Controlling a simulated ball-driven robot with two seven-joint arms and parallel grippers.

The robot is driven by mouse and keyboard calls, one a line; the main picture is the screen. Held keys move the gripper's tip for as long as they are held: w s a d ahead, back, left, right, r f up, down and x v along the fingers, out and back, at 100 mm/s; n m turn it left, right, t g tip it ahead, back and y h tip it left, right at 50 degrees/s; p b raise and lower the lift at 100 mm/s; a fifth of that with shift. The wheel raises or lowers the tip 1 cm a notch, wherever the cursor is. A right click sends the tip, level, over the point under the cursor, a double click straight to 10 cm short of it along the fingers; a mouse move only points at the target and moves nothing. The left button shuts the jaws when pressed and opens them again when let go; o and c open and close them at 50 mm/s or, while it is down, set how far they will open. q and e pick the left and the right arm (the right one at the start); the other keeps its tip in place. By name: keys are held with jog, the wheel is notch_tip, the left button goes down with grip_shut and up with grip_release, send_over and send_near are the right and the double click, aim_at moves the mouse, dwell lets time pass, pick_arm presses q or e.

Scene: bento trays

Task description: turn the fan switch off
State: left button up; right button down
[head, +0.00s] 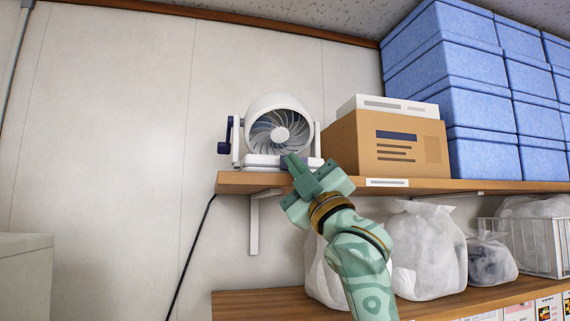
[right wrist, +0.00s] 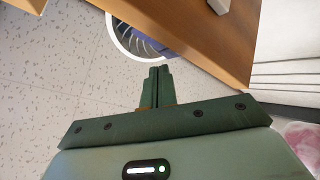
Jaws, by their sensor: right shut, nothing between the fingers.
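A white fan (head: 285,103) with a round housing stands on the upper shelf, on a white base (head: 256,160). A dark blue handle-like part (head: 226,136) sits on its left side. In the right wrist view the shut fingers (right wrist: 160,70) point toward the fan's ring (right wrist: 122,38), partly hidden by the shelf board. My left gripper is not in view.
The wooden shelf (head: 240,183) holds a cardboard box (head: 350,145) right of the fan and stacked blue boxes (head: 430,70) farther right. A black cord (head: 190,255) hangs at the left. White bags (head: 430,250) and a wire basket (head: 540,245) stand on the lower shelf.

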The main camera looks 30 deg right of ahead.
jog(key=shift+w, duration=0.1)
dwell(0.5)
jog(key=shift+w, duration=0.35)
jog(key=shift+w+d+p, duration=0.1)
jog(key=shift+w+p, duration=0.3)
dwell(0.6)
jog(key=shift+s, duration=0.1)
jog(key=shift+s, duration=0.8)
jog(key=s, duration=0.5)
jog(key=shift+a, duration=0.35)
